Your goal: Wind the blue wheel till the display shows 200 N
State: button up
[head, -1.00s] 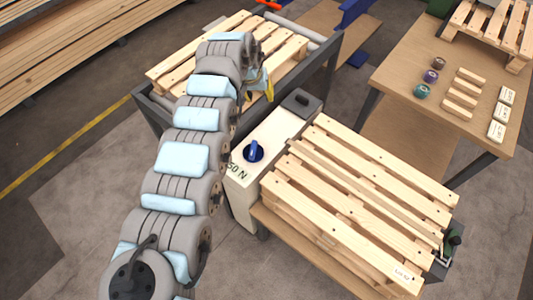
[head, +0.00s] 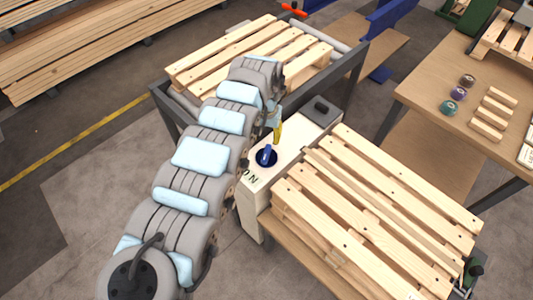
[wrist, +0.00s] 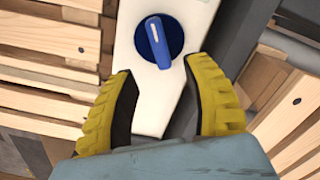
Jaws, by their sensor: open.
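The blue wheel (head: 266,157), a round knob with a raised grip bar, sits on top of the white box (head: 290,152) between the pallets. In the wrist view the blue wheel (wrist: 158,40) lies just beyond my fingertips, its bar nearly upright in the picture. My gripper (wrist: 160,75) has yellow ribbed fingers, open and empty, spread to either side below the wheel and apart from it. In the head view my gripper (head: 277,132) hangs over the box, close to the wheel. The display text on the box front is partly hidden by my arm; only "0 N" shows.
A pallet stack (head: 375,215) stands right of the box, and another pallet (head: 250,55) lies on the roller frame (head: 345,85) behind. A dark block (head: 321,107) sits on the box's far end. A side table (head: 440,95) holds tape rolls and wooden blocks.

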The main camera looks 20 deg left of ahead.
aim_at(266, 152)
notch_tip(266, 152, down, 9)
jog(key=shift+b, duration=1.2)
grip_shut()
